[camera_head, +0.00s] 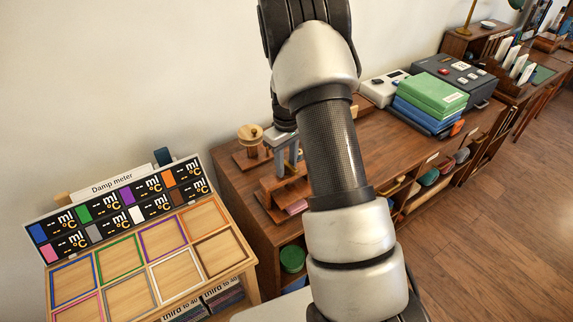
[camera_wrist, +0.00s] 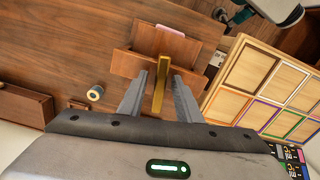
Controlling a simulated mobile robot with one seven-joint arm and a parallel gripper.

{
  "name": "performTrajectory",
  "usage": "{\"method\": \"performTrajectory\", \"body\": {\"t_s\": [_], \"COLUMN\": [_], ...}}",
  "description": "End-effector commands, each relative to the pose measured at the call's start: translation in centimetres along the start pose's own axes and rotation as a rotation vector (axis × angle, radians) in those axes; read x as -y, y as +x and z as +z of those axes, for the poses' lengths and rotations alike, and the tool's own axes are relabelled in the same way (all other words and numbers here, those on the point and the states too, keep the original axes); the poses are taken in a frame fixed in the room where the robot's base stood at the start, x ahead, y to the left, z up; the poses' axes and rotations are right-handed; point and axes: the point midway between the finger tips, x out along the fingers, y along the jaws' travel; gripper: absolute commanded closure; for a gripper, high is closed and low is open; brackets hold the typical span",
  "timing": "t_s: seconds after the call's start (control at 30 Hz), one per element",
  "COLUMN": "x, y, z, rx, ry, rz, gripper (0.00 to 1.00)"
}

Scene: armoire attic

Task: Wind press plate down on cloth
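The small wooden press (camera_head: 272,190) stands at the left end of the brown cabinet top. It also shows in the wrist view (camera_wrist: 130,64). A pink cloth (camera_head: 297,207) sticks out at its front edge and shows at the far side in the wrist view (camera_wrist: 178,29). A brass-coloured bar (camera_wrist: 159,92) rises from the press. My gripper (camera_wrist: 161,74) is open, with one finger on each side of this bar and a visible gap to each. In the head view my gripper (camera_head: 287,168) is over the press. The plate's height above the cloth cannot be told.
A round wooden knob on a stand (camera_head: 250,134) is behind the press. Left is the damp meter table (camera_head: 249,264) with coloured frames. Green and blue folders (camera_head: 432,95) and a white device (camera_head: 383,88) stand farther right. Cabinet top between is partly clear.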

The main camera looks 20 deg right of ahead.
Motion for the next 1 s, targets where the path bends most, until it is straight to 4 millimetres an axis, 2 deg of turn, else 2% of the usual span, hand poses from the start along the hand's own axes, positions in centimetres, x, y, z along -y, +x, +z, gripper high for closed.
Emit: {"method": "performTrajectory", "body": {"t_s": [0.27,0.47,0.77,1.0], "x": [0.00,0.00,0.00,0.00], "y": [0.19,0.17,0.17,0.19], "z": [-0.01,-0.01,-0.02,-0.04], "rx": [0.000,0.000,0.000,-0.001], "ry": [0.000,0.000,0.018,0.119], "rz": [0.000,0.000,0.000,0.000], "gripper": [0.69,0.99,1.00,1.00]}}
